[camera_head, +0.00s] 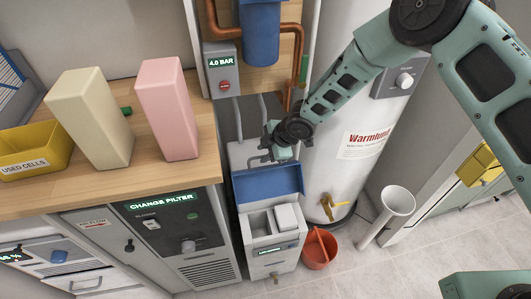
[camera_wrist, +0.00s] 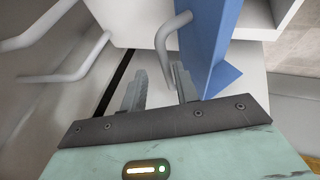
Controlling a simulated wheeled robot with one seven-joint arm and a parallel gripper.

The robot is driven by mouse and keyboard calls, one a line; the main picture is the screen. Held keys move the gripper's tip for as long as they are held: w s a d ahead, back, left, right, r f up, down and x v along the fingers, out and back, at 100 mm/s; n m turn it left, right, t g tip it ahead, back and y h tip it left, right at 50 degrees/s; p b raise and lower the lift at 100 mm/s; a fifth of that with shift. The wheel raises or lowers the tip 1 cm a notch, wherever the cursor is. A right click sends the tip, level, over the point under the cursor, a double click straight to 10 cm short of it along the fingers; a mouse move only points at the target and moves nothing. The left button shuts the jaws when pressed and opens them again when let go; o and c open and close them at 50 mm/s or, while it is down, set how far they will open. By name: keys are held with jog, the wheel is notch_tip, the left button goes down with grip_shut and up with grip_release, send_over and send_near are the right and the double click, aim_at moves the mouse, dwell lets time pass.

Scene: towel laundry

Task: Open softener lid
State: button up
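The softener (camera_head: 272,251) is a white cabinet on the floor with compartments in its top. Its blue lid (camera_head: 268,183) stands raised at the back edge, so the compartments show. My gripper (camera_head: 272,155) is just behind and above the lid. In the wrist view, my gripper (camera_wrist: 159,70) has its two fingers apart. The blue lid (camera_wrist: 212,45) is at the right finger, and a grey bent handle (camera_wrist: 162,45) on it reaches down between the fingers, close to the right one. Whether the fingers touch the handle I cannot tell.
The white tank (camera_head: 345,165) stands right of the softener, with a yellow valve (camera_head: 329,207) and an orange bucket (camera_head: 319,249) near its foot. A wooden counter (camera_head: 125,160) with two blocks is at left. Pipes rise behind. Floor in front right is clear.

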jog(key=shift+s+f, duration=0.1)
jog(key=p+v, duration=0.1)
jog(key=v, duration=1.6)
jog(key=shift+d+r, duration=0.1)
jog(key=shift+r, duration=0.15)
jog(key=s+d+r+m+g+h, duration=0.1)
jog(key=s+d+r+m, duration=0.2)
jog(key=s, duration=0.6)
jog(key=s+d+r+m+g+h+p, duration=0.1)
jog(key=s+d+r+m+h, duration=0.1)
jog(key=s+r+m, duration=0.4)
jog(key=s+d+r+m+h, duration=0.2)
jog(key=s+d+r+m, duration=0.2)
jog(key=s, duration=1)
notch_tip(320, 180, up, 3)
jog(key=shift+f+m+g, duration=0.1)
jog(key=shift+m+g, duration=0.3)
jog(key=shift+m, duration=0.3)
jog(key=shift+d, duration=0.1)
dwell(0.4)
